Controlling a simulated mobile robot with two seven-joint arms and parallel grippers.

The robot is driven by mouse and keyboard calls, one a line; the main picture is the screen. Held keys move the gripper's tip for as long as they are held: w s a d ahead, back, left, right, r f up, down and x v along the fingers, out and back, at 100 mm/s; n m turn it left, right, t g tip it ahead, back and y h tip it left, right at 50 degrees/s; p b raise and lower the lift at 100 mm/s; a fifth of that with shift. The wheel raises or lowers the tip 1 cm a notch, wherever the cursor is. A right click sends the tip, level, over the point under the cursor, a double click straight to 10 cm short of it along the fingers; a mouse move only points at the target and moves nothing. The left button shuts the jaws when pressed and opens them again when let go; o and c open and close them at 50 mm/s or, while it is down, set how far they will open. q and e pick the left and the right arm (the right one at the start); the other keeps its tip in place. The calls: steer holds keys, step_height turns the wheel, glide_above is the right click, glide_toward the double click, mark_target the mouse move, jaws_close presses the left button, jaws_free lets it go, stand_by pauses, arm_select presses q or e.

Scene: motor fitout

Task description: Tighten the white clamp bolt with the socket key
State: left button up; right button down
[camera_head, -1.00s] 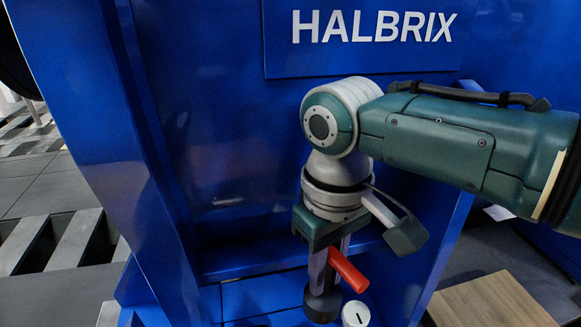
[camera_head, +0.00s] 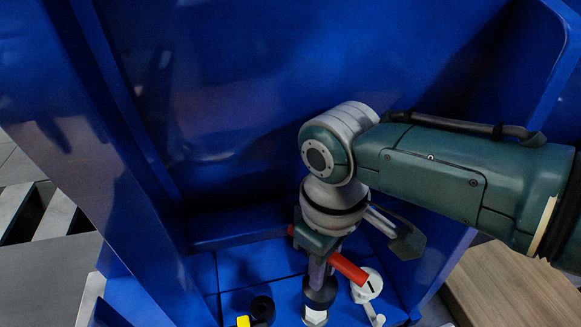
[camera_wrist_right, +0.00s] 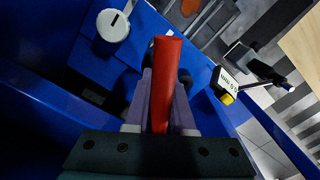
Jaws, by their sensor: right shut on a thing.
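My right gripper (camera_head: 322,266) points down and is shut on the red crossbar handle (camera_head: 348,268) of the socket key. The key's dark socket end (camera_head: 320,293) hangs below the fingers. A white bolt head (camera_head: 315,317) shows directly under the socket at the bottom edge; I cannot tell whether they touch. In the right wrist view, the red handle (camera_wrist_right: 167,75) lies between the fingers (camera_wrist_right: 163,105) and hides the socket and bolt. My left gripper is not in view.
A white round slotted part (camera_head: 369,286) is close right of the key; it also shows in the wrist view (camera_wrist_right: 113,26). A black ring-shaped part (camera_head: 262,307) with a yellow piece (camera_head: 243,321) is to the left. Blue housing walls (camera_head: 230,110) enclose the back and sides.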

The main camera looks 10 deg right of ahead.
steer(key=n, duration=0.3)
steer(key=shift+n, duration=0.3)
steer(key=n, duration=0.7)
steer(key=shift+w+n, duration=0.1)
steer(key=shift+n, duration=0.3)
steer(key=n, duration=0.3)
step_height(320, 180, down, 5)
steer(key=b, duration=0.5)
steer(key=shift+f+b, duration=0.3)
steer(key=shift+f+b, duration=0.5)
steer(key=shift+f, duration=0.1)
